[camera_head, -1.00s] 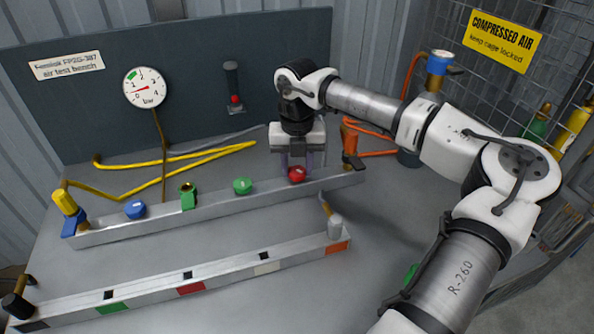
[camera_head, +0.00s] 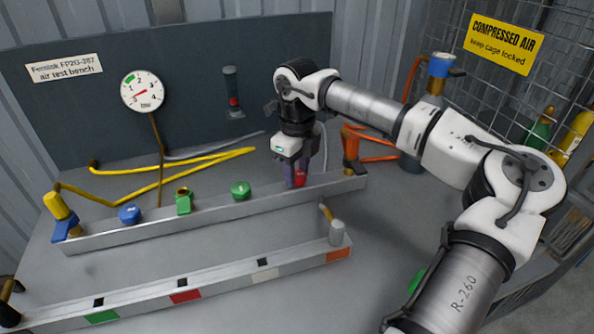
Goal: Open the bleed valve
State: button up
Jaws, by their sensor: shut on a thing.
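A red knob (camera_head: 300,179) sits near the right end of the back metal rail (camera_head: 225,217). My gripper (camera_head: 296,184) points down over it and is shut on it. The fingers hide most of the knob, so its marking and exact angle do not show. A green knob (camera_head: 240,189), a green fitting with a brass top (camera_head: 184,203) and a blue knob (camera_head: 129,214) stand further left along the same rail. No label shows which one is the bleed valve.
A round gauge (camera_head: 142,92) and a clear tube with a red float (camera_head: 233,92) are on the back panel. An orange-and-brass valve (camera_head: 351,150) stands close to the right of my gripper. A front rail (camera_head: 215,283) has coloured patches. Yellow hoses (camera_head: 165,171) lie behind.

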jog(key=shift+w+r+n, duration=0.1)
jog(key=shift+n, duration=0.7)
jog(key=o, duration=1)
notch_tip(320, 180, up, 14)
jog(key=shift+b, duration=0.3)
